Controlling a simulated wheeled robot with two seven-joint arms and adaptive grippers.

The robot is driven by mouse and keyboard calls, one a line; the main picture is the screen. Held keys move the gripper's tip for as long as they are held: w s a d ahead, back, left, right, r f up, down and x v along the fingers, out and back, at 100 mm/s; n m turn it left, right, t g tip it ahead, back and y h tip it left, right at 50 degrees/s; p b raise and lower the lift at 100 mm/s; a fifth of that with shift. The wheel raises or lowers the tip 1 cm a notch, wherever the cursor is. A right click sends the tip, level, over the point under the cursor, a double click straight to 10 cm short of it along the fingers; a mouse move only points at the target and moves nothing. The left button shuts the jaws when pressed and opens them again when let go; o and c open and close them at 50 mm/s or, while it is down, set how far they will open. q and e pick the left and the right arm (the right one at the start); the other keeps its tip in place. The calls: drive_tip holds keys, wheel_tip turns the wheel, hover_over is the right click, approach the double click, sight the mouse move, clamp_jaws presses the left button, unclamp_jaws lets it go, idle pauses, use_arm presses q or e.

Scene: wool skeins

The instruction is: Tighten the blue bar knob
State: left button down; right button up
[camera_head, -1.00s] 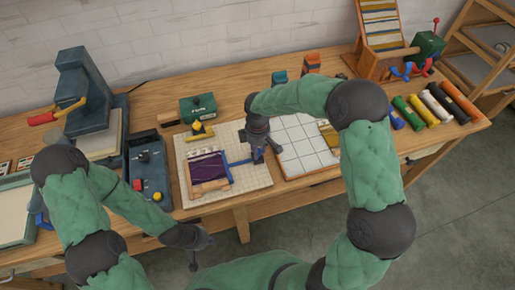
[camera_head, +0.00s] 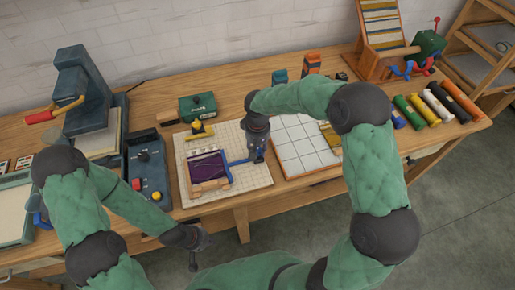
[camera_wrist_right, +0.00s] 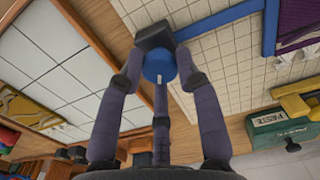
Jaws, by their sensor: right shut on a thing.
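The blue bar (camera_head: 238,162) runs from the small wooden frame with purple fabric (camera_head: 208,166) towards my right gripper. In the right wrist view the blue bar (camera_wrist_right: 225,19) ends at a dark block (camera_wrist_right: 153,37), and the round blue bar knob (camera_wrist_right: 158,66) sits at that block. The fingers of my right gripper (camera_wrist_right: 160,85) are around the knob and shut on it. In the head view my right gripper (camera_head: 257,153) points down at the bar's right end and hides the knob. My left gripper (camera_head: 198,250) hangs low in front of the table edge, away from the bar; its opening is unclear.
The frame lies on a cream gridded board (camera_head: 240,185). A white tiled board (camera_head: 300,150) lies to its right. Several coloured rolls (camera_head: 437,105) lie at the far right.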

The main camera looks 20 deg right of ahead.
sight(257, 150)
drive_tip(key=m, duration=0.5)
drive_tip(key=shift+b, duration=0.35)
idle(0.4)
drive_tip(key=o, duration=1.1)
drive_tip(key=shift+o, duration=0.2)
wheel_tip(257, 150, up, 12)
